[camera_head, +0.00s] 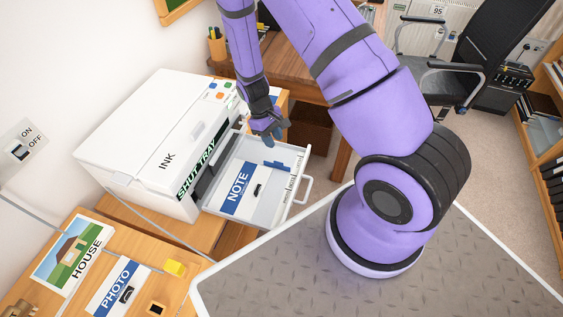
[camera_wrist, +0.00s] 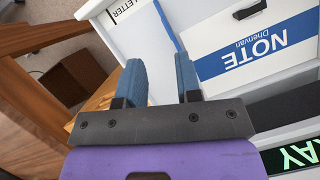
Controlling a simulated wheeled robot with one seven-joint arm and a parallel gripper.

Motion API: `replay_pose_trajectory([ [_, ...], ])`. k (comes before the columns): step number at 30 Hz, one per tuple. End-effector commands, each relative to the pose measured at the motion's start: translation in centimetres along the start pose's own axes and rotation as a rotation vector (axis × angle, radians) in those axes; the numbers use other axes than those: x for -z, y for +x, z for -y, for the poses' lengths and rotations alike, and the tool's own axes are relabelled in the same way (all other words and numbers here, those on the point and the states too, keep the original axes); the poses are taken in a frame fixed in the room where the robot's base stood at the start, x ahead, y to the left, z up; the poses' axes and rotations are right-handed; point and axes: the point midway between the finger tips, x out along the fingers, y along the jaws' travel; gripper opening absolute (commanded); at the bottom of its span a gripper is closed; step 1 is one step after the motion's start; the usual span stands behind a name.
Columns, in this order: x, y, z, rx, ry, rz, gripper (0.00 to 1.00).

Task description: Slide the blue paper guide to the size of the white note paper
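The white note paper (camera_head: 238,187), with a blue NOTE band, lies in the pulled-out printer tray (camera_head: 268,213). It also shows at the right in the wrist view (camera_wrist: 245,62). The blue paper guide (camera_head: 277,166) lies across the tray beside the paper, toward the tray's far side. In the wrist view a blue strip of the guide (camera_wrist: 168,24) runs down toward the right fingertip, and its lower end is hidden. My gripper (camera_head: 272,130) is above the tray's far edge. Its two blue fingers (camera_wrist: 160,78) are apart, with no held object visible.
The white printer (camera_head: 150,140) stands left of the tray, with a SHUT TRAY label. The tray handle (camera_head: 304,190) projects to the right. HOUSE (camera_head: 72,252) and PHOTO (camera_head: 118,287) sheets lie on the wooden desk. A wooden table (camera_head: 290,62) stands behind my gripper.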

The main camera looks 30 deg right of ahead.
Motion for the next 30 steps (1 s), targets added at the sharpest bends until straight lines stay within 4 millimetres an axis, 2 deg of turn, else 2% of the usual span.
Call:
replay_pose_trajectory([
  [3,0.1,-0.1,1.2,-0.066,-0.183,0.014,0.32],
  [6,0.1,-0.1,1.7,-0.096,-0.276,0.023,0.32],
  [13,0.1,0.9,1.7,-0.111,-0.324,0.029,0.32],
  [24,0.0,6.9,1.0,-0.109,-0.320,0.030,0.32],
  [30,0.0,9.4,0.8,-0.109,-0.319,0.028,0.32],
])
